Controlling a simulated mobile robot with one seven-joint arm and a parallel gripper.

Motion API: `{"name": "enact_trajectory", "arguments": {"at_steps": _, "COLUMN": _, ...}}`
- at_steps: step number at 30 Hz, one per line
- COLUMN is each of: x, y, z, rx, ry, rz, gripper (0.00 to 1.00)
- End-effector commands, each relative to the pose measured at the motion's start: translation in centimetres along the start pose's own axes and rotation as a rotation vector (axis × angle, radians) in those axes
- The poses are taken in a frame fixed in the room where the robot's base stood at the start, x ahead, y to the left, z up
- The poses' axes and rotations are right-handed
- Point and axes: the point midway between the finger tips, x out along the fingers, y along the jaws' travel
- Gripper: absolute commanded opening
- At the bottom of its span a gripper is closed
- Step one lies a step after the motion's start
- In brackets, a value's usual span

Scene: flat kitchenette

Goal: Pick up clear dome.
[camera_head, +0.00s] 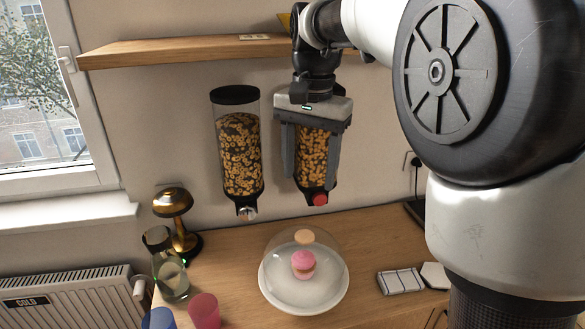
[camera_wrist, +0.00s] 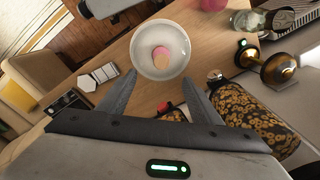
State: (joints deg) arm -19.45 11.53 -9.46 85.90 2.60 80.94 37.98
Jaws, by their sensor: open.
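The clear dome (camera_head: 328,258) sits over a white round plate (camera_head: 283,299) on the wooden counter. It has a tan knob (camera_head: 304,237) on top, and a pink-topped cake (camera_head: 303,264) shows inside it. In the wrist view the plate (camera_wrist: 145,64) lies beyond my fingertips, with the tan knob seen against the pink; the dome's edge is hard to make out there. My gripper (camera_head: 310,180) is open, points down and is empty. It is above the dome and apart from it, in front of a cereal dispenser. It also shows in the wrist view (camera_wrist: 160,80).
Two wall-mounted cereal dispensers (camera_head: 240,150) hang behind the counter, one partly hidden by my gripper. A brass lamp (camera_head: 174,205), a glass pitcher (camera_head: 170,276) and a pink cup (camera_head: 204,311) stand to the left. A wooden shelf (camera_head: 180,50) is above.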

Motion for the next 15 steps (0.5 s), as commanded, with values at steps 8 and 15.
{"name": "enact_trajectory", "arguments": {"at_steps": 8, "x": 2.7, "y": -1.6, "z": -0.6, "rx": 0.037, "ry": -0.02, "rz": 0.033, "gripper": 0.59}}
{"name": "enact_trajectory", "arguments": {"at_steps": 15, "x": 7.9, "y": -1.4, "z": -0.5, "rx": 0.036, "ry": -0.02, "rz": 0.033, "gripper": 0.59}}
